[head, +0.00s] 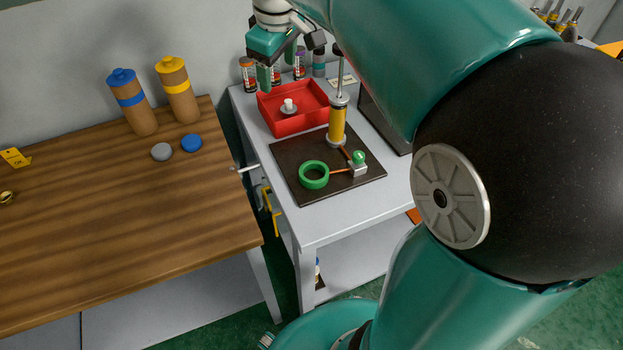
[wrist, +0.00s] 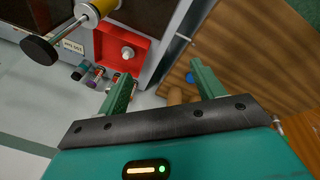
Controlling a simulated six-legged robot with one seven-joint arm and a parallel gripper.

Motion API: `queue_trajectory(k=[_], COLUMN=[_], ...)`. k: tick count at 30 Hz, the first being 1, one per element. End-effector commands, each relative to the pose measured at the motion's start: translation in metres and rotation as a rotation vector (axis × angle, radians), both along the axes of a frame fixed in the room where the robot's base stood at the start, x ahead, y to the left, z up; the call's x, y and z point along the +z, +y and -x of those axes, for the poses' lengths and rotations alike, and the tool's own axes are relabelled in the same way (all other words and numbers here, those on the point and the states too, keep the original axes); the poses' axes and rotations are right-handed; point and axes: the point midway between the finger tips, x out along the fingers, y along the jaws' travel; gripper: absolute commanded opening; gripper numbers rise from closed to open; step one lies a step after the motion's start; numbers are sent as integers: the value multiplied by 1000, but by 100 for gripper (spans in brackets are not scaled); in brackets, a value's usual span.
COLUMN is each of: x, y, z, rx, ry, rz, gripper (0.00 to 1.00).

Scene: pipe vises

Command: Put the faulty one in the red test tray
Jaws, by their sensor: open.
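A red tray (head: 290,127) stands on the white bench at its back left. My gripper (head: 277,68) is open and empty, above the back of the tray. In the wrist view its two fingers (wrist: 163,88) are spread with nothing between them, and the tray lies beyond the left finger. No mark showing which thing is faulty can be read.
Small bottles (head: 248,74) line the back. On the wooden table stand two brown cylinders (head: 178,90), with grey (head: 161,152) and blue discs (head: 191,143).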

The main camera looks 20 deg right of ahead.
Motion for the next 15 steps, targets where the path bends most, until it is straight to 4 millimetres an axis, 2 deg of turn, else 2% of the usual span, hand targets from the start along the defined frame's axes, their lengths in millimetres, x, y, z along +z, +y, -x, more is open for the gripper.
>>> queue_trajectory(k=[1,8,12,15], x=[2,-15,-39,-58], y=[4,18,24,27], z=[23,110,160,189], rx=[-44,-269,-404,-486], ry=[-23,-119,-172,-202], rz=[-13,-103,-173,-223], gripper=[67,67,67,67])
